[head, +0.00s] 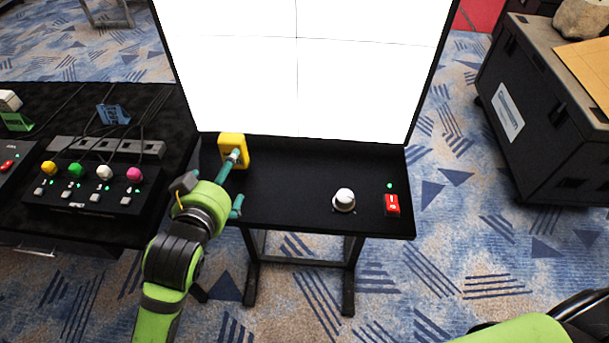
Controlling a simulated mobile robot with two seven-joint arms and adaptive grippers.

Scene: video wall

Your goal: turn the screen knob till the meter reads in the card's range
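The screen (300,75) stands at the back of a black stand and glows plain white with thin dark cross lines. A white round knob (344,199) sits on the stand's top, right of the middle. A yellow device (231,141), which looks like the meter, is at the screen's lower left corner; its reading is hidden or too small to read. My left gripper (236,157) reaches to the yellow device, with a teal finger overlapping it. I cannot tell whether it grips it. My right gripper is out of view. I cannot make out the card.
A red switch (392,205) and a small green light (389,185) are right of the knob. The stand's middle (290,185) is clear. At left, a black table holds a box with coloured buttons (95,190). A dark case (535,110) stands at right.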

